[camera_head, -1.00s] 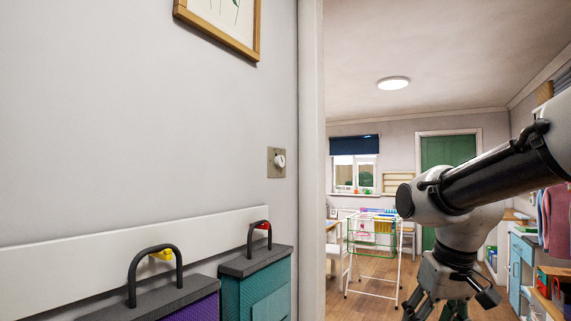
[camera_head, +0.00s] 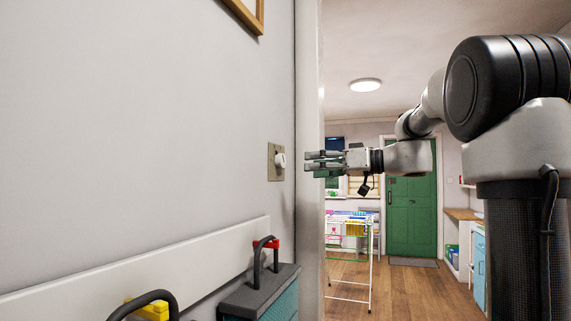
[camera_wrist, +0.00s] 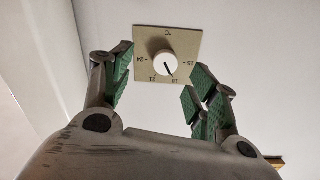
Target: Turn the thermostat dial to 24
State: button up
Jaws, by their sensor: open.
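The thermostat dial (camera_head: 281,160) is a round white knob on a beige square plate (camera_head: 273,174) on the wall. In the wrist view the dial (camera_wrist: 164,64) has a dark pointer toward the mark at lower right that looks like 18. The plate (camera_wrist: 145,38) carries °C at the top, 24 at left, 21 at lower left and 15 at right. My gripper (camera_head: 310,162) is open and empty, level with the dial and just right of it in the head view. In the wrist view its green-padded fingers (camera_wrist: 161,82) stand either side of the dial, apart from it.
A door frame edge (camera_head: 309,90) stands right beside the dial. Below are a white wall rail (camera_head: 150,268) and a teal bin with a dark lid and handle (camera_head: 262,290). A drying rack (camera_head: 350,250) and green door (camera_head: 412,200) are farther back.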

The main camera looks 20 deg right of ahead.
aim_at(284, 162)
jog(key=w+a+n, duration=0.1)
jog(key=a, duration=0.1)
jog(key=w+a+n, duration=0.1)
jog(key=a, duration=0.1)
jog(key=w+a+r, duration=0.1)
jog(key=w+a, duration=0.1)
jog(key=a, duration=0.1)
jog(key=shift+w+n+y, duration=0.1)
jog(key=shift+n+y, duration=0.3)
jog(key=c, duration=1)
